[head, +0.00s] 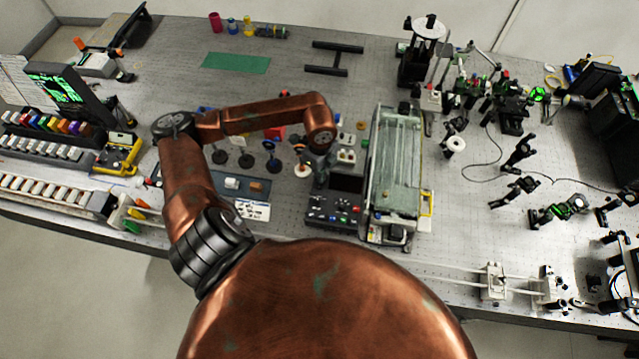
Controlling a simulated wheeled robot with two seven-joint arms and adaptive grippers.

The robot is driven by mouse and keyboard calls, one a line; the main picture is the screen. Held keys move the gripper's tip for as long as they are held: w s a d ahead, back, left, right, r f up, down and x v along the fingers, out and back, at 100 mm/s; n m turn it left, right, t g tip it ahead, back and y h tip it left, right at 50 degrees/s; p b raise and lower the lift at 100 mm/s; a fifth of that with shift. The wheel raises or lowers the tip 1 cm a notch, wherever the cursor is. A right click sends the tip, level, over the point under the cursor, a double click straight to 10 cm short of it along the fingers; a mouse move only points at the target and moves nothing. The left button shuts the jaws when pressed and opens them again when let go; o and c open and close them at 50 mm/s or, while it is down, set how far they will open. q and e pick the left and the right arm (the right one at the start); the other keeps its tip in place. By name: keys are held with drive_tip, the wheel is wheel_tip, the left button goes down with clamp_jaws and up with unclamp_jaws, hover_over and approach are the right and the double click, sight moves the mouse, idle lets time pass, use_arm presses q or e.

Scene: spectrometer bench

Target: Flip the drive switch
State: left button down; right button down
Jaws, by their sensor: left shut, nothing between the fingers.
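A dark control box (333,209) with small knobs, buttons and a black panel stands at the front middle of the bench. Which of its small parts is the drive switch is too small to tell. My left arm arches over from the left, and my left gripper (322,181) points down at the box's upper left part. It is shut and empty, and partly hidden under my wrist. Whether its fingertips touch the box cannot be told. My right gripper is not in view.
A long glass-topped unit (396,165) stands right of the box. Several small post-mounted optics (268,157) stand to its left. Optics crowd the right side.

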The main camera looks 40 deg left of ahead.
use_arm(q)
drive_tip(key=shift+r+p, duration=0.45)
drive_tip(key=shift+r, duration=0.15)
drive_tip(key=shift+r+p, duration=1.7)
drive_tip(key=shift+r, duration=1.2)
drive_tip(key=shift+f, duration=0.1)
